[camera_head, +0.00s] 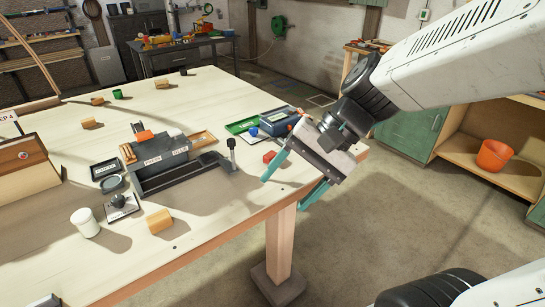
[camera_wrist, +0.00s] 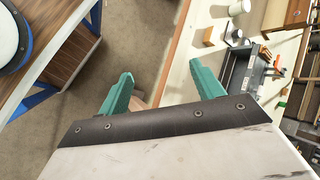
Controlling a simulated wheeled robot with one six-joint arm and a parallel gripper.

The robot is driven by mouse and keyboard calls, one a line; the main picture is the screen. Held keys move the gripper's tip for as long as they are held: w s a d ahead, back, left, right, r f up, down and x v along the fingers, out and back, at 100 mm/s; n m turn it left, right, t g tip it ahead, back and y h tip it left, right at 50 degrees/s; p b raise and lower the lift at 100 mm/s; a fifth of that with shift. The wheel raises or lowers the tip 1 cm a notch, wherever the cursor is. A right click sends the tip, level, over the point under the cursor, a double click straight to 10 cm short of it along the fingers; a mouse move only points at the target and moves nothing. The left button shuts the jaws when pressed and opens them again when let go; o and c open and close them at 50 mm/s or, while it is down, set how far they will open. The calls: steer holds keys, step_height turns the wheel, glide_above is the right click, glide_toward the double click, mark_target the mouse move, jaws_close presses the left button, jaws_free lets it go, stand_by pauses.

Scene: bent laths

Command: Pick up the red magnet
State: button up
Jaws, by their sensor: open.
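A small red block (camera_head: 269,156), which looks like the red magnet, lies on the pale table (camera_head: 215,222) near its right end. It is too small to make out in detail, and I cannot find it in the wrist view. My gripper (camera_head: 286,193) is open and empty over the table's right edge, to the right of and nearer than the red block. Its two teal fingers stand wide apart. In the wrist view my gripper (camera_wrist: 162,70) has the table edge and the floor behind its fingers.
A dark press-like fixture (camera_head: 165,165) stands mid-table. A blue-grey box (camera_head: 279,122) and a green tray (camera_head: 240,126) lie behind the red block. A white jar (camera_head: 85,222) and a wooden block (camera_head: 160,221) stand at the front left. An orange bucket (camera_head: 494,155) sits on a far shelf.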

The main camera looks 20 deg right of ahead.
steer(key=w+a+f+m+t+y, duration=0.1)
steer(key=w+f+m+t+y, duration=0.15)
steer(key=w+m, duration=0.5)
steer(key=m+t+h, duration=0.4)
steer(key=m+t, duration=0.5)
steer(key=m, duration=0.7)
glide_toward(273, 155)
steer(key=x, duration=0.2)
steer(key=shift+w+d+f+g+y, duration=0.15)
steer(key=shift+w+g+y, duration=0.1)
steer(key=shift+w, duration=0.15)
steer(key=shift+w+f, duration=0.2)
steer(key=shift+w, duration=0.1)
steer(key=x, duration=0.7)
steer(key=shift+s+a+f, duration=0.15)
steer(key=shift+s+a, duration=0.05)
steer(key=shift+a, duration=0.1)
steer(key=c, duration=1.2)
